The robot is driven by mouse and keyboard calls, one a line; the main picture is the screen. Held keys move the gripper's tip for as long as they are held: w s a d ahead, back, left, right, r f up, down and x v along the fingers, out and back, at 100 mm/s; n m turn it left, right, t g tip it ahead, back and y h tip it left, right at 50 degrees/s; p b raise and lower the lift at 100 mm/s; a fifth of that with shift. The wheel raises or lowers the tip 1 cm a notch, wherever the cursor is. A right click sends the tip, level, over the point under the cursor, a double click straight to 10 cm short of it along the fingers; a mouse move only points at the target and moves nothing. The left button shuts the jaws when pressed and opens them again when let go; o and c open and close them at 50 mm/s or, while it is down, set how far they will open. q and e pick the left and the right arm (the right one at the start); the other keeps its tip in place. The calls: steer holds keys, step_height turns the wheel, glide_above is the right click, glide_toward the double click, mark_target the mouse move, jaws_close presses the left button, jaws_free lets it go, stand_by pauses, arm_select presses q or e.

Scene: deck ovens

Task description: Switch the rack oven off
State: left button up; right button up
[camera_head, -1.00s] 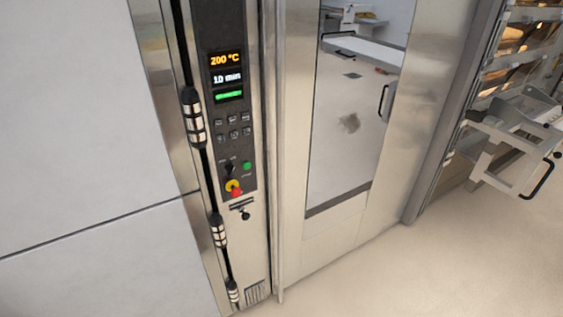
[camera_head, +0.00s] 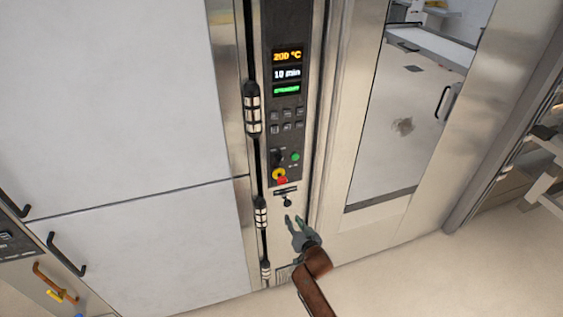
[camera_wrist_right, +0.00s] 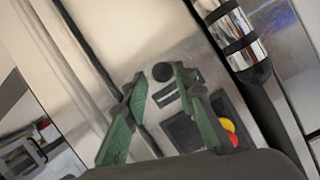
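The rack oven's control panel (camera_head: 287,95) shows 200 °C, 10 min and a lit green bar. Below are several small buttons, a black rotary switch (camera_head: 278,157), a green button (camera_head: 295,157) and a red stop button (camera_head: 282,181) on a yellow collar. The red button also shows in the right wrist view (camera_wrist_right: 233,139). A black round knob (camera_head: 287,203) sits under a slot below the panel. My right gripper (camera_head: 294,218) is open and empty just below this knob; its fingers (camera_wrist_right: 160,76) show apart in the wrist view. My left gripper is out of view.
The oven's glass door (camera_head: 405,110) is right of the panel. A vertical bar with hinges (camera_head: 252,108) runs close on the panel's left, beside a large pale wall panel (camera_head: 120,110). Black handles (camera_head: 67,255) stick out at lower left. The floor (camera_head: 400,280) at right is clear.

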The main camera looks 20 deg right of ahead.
mark_target(281, 161)
step_height(281, 161, up, 24)
steer(key=w+a+m+t+p, duration=0.1)
steer(key=w+a+m+t, duration=0.1)
steer(key=t, duration=0.2)
steer(key=w, duration=0.5)
steer(key=shift+w+a, duration=0.1)
steer(key=shift+w, duration=1.1)
jaws_close()
